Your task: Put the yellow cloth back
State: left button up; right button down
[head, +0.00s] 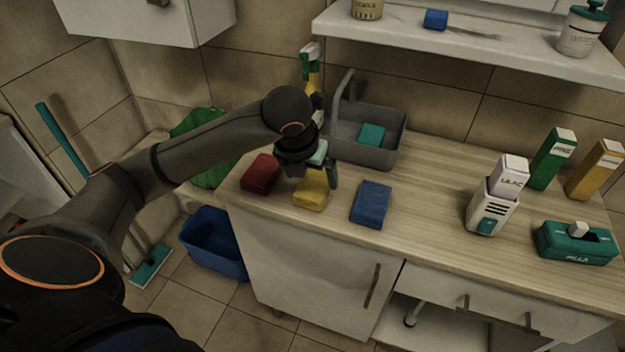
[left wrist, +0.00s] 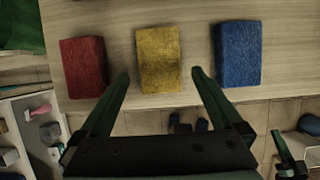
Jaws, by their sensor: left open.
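The yellow cloth (head: 311,193) is a folded block lying on the wooden counter near its front edge, between the red cloth (head: 260,174) and the blue cloth (head: 371,204). My left gripper (head: 312,174) is open above the yellow cloth and partly covers it in the head view. In the left wrist view the yellow cloth (left wrist: 159,58) lies just beyond and between the two spread fingertips (left wrist: 160,73), with nothing gripped. A dark part at the lower right of that view (left wrist: 289,158) looks like my right gripper, cut off by the frame.
A grey caddy (head: 384,152) with a teal sponge (head: 372,134) stands behind the cloths, near a spray bottle (head: 312,72). Bottles, a white dispenser (head: 492,212) and a green box (head: 576,243) stand to the right. A blue bin (head: 214,243) is on the floor.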

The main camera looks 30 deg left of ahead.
pick_arm(q)
jog(key=v, duration=0.7)
jog(key=shift+r, duration=0.3)
jog(key=shift+s, duration=0.15)
